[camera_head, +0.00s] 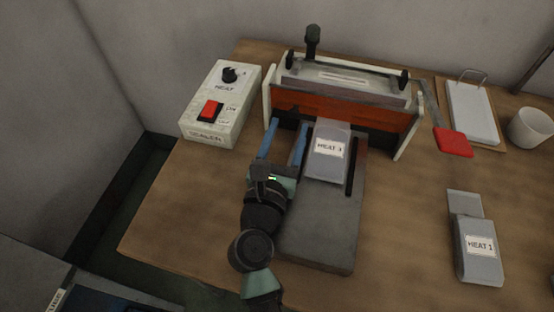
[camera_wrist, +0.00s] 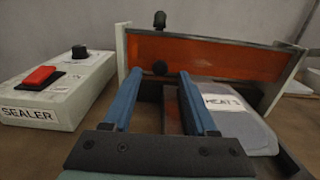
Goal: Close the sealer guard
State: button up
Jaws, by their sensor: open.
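The sealer (camera_head: 338,92) stands at the back of the table between two pale side plates. An orange see-through panel (camera_head: 350,115), which looks like the guard, spans its front; it also fills the middle of the wrist view (camera_wrist: 215,58). I cannot tell how far it is closed. A small dark knob (camera_wrist: 159,67) shows low at the panel's left. My gripper (camera_head: 287,128) is open with two blue fingers pointing at the panel's lower left. In the wrist view the knob appears between the fingertips (camera_wrist: 160,75); contact cannot be told.
A grey pouch labelled MEAT 3 (camera_head: 328,167) lies on a grey bed (camera_head: 318,240), right beside my fingers. The SEALER control box (camera_head: 222,108) with a red switch is at left. Another pouch (camera_head: 480,255), a red-handled tool (camera_head: 453,142) and a white cup (camera_head: 530,128) lie right.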

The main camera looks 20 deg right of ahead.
jog(key=v, duration=0.9)
jog(key=shift+s+a+b, duration=0.15)
jog(key=shift+s+b, duration=0.15)
